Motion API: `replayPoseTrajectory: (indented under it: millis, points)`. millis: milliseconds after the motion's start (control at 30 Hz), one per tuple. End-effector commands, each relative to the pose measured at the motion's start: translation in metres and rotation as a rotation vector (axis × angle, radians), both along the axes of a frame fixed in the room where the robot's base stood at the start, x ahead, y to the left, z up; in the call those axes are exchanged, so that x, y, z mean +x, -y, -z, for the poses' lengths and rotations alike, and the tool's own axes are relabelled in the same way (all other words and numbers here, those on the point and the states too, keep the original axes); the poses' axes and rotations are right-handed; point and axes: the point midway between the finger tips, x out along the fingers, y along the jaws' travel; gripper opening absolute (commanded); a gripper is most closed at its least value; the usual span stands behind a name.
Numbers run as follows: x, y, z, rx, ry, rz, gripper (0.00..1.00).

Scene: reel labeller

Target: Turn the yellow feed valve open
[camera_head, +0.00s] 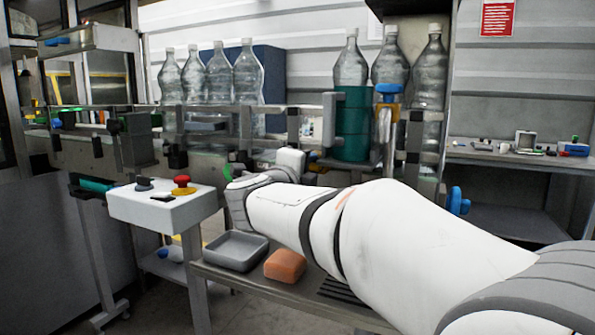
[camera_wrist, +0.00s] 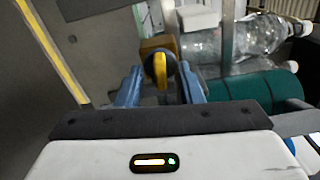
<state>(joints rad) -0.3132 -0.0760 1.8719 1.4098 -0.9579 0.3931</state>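In the wrist view, the yellow feed valve handle (camera_wrist: 160,69) is a rounded yellow lever with a dark edge, in front of a brownish-yellow block (camera_wrist: 150,44). My gripper (camera_wrist: 160,88) is open, with one blue finger on each side of the handle. I see a gap between each finger and the handle. I cannot tell how deep the handle sits between the fingers. In the head view, my arm reaches toward the machine and my fingertips cannot be made out. The valve cannot be clearly made out there either.
Clear bottles (camera_head: 248,75) and a green cylinder (camera_head: 352,125) stand at the machine. A white control box (camera_head: 162,207) with a red button is on the left. A grey tray (camera_head: 236,251) and an orange block (camera_head: 285,265) sit on the shelf below my arm.

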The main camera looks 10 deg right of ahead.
Motion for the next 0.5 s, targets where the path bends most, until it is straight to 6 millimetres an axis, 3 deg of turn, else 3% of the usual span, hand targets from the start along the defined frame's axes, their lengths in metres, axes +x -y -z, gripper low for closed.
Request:
replayPoseTrajectory:
  millis: [133, 500]
  points:
    - [-0.0001, 0.0000, -0.0001, 0.000, 0.000, 0.000, 0.32]
    - [-0.0003, 0.0003, 0.0000, 0.000, 0.000, 0.001, 0.02]
